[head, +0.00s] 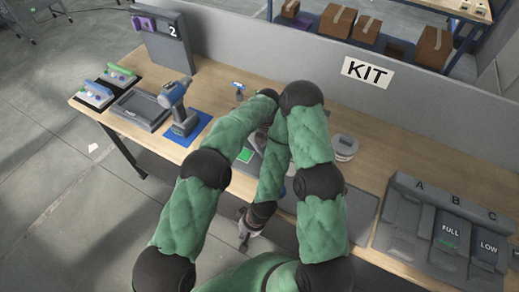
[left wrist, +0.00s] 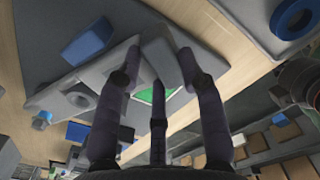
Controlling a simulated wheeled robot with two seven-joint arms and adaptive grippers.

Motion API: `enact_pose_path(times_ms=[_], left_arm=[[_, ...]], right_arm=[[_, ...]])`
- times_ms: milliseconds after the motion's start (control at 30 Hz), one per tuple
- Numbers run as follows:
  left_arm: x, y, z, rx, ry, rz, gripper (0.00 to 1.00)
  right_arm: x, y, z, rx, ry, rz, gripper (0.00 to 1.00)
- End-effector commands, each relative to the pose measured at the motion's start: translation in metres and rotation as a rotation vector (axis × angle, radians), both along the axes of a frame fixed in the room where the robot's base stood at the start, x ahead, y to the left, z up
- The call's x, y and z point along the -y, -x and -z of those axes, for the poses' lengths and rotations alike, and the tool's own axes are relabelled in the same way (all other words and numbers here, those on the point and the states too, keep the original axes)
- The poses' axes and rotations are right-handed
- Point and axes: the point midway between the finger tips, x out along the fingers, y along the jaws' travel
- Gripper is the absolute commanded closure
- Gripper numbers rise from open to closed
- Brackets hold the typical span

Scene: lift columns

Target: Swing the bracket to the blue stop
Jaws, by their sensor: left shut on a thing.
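In the left wrist view a grey bracket part (left wrist: 158,52) lies between the fingers of my left gripper (left wrist: 165,70), which is shut on it. A grey plate (left wrist: 60,98) with a round boss lies beside and below it. A blue block (left wrist: 88,42), seemingly the blue stop, stands apart to the left of the held part. A green patch (left wrist: 172,92) shows behind the fingers. In the head view the green patch (head: 245,156) shows beside my arms, which hide most of the bracket and my left gripper. My right gripper (head: 244,236) hangs low by the table's front edge; its fingers are unclear.
On the wooden table (head: 390,160), a drill (head: 177,105) stands on a blue mat at the left, near a grey tray (head: 140,108). A round grey item (head: 344,147) stands right of my arms. Grey bins (head: 445,232) fill the right end. A partition (head: 430,105) borders the back.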

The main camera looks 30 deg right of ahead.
Motion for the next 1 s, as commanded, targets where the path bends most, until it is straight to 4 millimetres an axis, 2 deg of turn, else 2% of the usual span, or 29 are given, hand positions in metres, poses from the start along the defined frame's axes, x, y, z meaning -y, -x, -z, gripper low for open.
enact_pose_path(times_ms=[200, 633, 667, 733, 1000], left_arm=[[0.0077, -0.0004, 0.0015, -0.002, -0.002, -0.035, 1.00], [0.0102, -0.0008, 0.0007, -0.001, 0.003, -0.046, 1.00], [0.0103, -0.0008, 0.0007, -0.001, 0.003, -0.046, 0.55], [0.0103, -0.0009, 0.0006, -0.001, 0.003, -0.045, 0.37], [0.0092, -0.0014, 0.0003, 0.000, 0.001, -0.042, 0.37]], right_arm=[[0.0000, -0.0002, 0.0013, 0.000, 0.000, 0.000, 1.00], [0.0000, 0.0001, 0.0014, 0.000, 0.000, 0.000, 1.00], [0.0000, 0.0001, 0.0014, 0.000, 0.000, 0.000, 1.00], [0.0000, 0.0001, 0.0014, 0.000, 0.000, 0.000, 1.00], [0.0000, 0.0001, 0.0014, 0.000, 0.000, 0.000, 1.00]])
